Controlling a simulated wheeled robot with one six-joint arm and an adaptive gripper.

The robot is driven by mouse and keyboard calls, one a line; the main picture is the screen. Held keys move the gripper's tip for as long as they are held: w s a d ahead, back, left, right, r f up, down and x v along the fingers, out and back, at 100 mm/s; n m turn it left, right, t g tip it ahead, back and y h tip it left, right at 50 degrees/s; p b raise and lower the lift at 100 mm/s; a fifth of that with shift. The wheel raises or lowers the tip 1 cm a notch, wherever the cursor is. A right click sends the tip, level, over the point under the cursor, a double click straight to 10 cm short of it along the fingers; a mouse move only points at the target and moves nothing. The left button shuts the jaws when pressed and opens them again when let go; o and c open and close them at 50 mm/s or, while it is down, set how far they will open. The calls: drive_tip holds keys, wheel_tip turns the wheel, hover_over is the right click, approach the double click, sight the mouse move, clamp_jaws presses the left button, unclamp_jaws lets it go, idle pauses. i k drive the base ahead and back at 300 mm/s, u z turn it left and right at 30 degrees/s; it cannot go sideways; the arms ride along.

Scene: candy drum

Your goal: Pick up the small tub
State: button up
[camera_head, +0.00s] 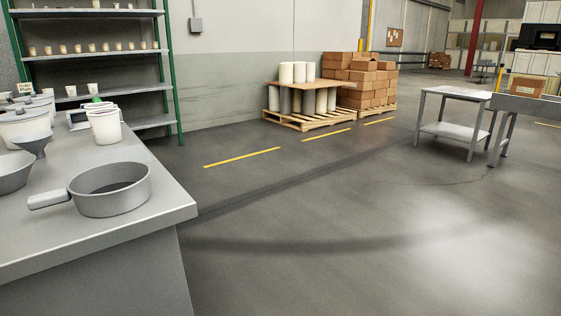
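Several white tubs are in view, and I cannot tell for sure which is the small tub. A white tub (105,128) stands upright on the grey counter (150,235), with something green at its top. A larger white tub (22,128) stands at the left edge, partly hidden by a grey funnel. Small pale cups (92,88) stand on the shelf rack (150,55) behind. My gripper is not in view.
A grey round pan with a handle (112,200) lies near the counter's front edge. A grey funnel (33,145) and a bowl-like funnel (12,175) are at left. Open floor (330,220) lies to the right. Pallets (308,120) and a metal table (455,130) stand farther off.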

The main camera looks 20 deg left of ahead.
sight(104, 124)
drive_tip(key=u, duration=0.8)
drive_tip(key=i, duration=1.25)
drive_tip(key=u, duration=0.4)
